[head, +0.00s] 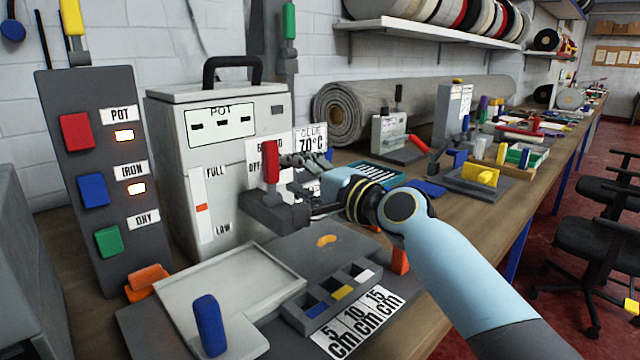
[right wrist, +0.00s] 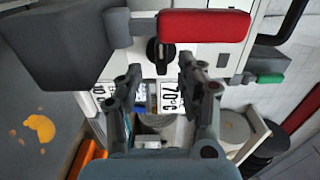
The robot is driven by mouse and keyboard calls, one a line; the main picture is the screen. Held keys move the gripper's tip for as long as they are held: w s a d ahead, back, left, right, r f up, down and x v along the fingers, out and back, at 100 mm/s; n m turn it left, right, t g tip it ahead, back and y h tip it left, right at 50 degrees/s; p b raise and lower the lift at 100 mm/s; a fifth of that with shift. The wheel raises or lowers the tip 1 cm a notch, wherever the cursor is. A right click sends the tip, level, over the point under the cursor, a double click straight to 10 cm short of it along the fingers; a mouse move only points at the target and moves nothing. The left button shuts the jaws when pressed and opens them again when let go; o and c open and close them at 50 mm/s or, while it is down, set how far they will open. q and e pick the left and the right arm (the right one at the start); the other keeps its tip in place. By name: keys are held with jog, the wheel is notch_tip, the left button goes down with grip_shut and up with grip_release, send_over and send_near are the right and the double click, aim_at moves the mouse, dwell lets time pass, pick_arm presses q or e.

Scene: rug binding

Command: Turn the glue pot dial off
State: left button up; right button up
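The glue pot (head: 222,160) is a pale grey box with a black carry handle, a POT label and a FULL gauge strip on its front. Its dial (right wrist: 160,55) is a black knob on a light face in the right wrist view. In the head view the dial cannot be made out behind the red lever and my gripper. My right gripper (head: 297,182) is in front of the pot's right side. In the right wrist view its fingers (right wrist: 157,72) are apart, with the dial just beyond and between the tips. I cannot tell whether they touch it. My left gripper is out of view.
A red lever (head: 271,161) on a dark block stands close before the pot, beside my fingers. A dark switch panel (head: 83,262) with red, blue and green buttons stands left; its POT and IRON lamps are lit. A metal tray (head: 222,291) lies in front.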

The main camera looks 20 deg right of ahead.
jog(key=v, duration=0.8)
